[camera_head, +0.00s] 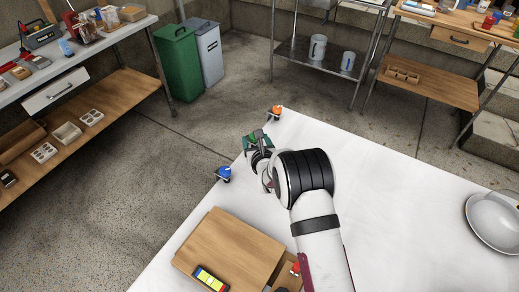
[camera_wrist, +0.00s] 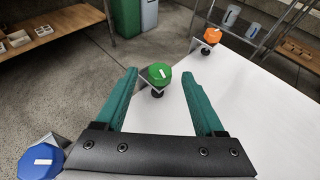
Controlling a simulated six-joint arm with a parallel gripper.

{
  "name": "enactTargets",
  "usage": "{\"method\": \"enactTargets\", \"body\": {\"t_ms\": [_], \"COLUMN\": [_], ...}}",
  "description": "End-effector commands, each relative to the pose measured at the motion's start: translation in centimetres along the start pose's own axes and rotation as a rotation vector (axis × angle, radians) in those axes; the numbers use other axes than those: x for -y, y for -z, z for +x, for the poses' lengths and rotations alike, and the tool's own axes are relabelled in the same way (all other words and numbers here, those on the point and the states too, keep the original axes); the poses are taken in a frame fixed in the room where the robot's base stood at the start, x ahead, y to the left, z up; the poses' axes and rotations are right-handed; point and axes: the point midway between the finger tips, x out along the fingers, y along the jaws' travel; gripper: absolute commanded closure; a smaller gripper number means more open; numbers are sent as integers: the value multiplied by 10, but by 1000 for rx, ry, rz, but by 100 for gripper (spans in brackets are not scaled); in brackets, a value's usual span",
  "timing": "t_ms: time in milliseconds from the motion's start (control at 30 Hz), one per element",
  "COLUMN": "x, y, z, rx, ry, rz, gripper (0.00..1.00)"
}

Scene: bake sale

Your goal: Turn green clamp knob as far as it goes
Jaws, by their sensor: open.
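The green clamp knob (camera_wrist: 159,75) has several flat sides, a white mark on top and a black stem. It sits on a metal bracket at the edge of the white table. In the wrist view it lies between my gripper's (camera_wrist: 160,85) two teal fingers, a little beyond or level with their tips, with gaps on both sides. My gripper is open and touches nothing that I can see. In the head view my gripper (camera_head: 258,142) is at the table's left edge, and the green knob (camera_head: 252,137) is partly hidden behind it.
A blue knob (camera_head: 224,172) and an orange knob (camera_head: 277,110) are clamped along the same table edge, one on each side. A metal bowl (camera_head: 496,218) sits far right. The table's middle is clear.

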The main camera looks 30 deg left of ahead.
Motion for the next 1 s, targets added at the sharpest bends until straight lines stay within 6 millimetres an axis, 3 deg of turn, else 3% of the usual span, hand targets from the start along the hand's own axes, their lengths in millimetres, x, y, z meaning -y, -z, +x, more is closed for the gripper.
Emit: {"method": "enactTargets", "body": {"t_ms": [300,500,833,900,1000], "x": [0,0,0,1,3], "y": [-1,0,0,1,9], "z": [-99,-131,-134,-117,-72], "rx": [1,0,3,41,177], "ry": [0,0,0,-1,-10], "rz": [1,1,1,2,3], "gripper": [29,29,29,29,29]}}
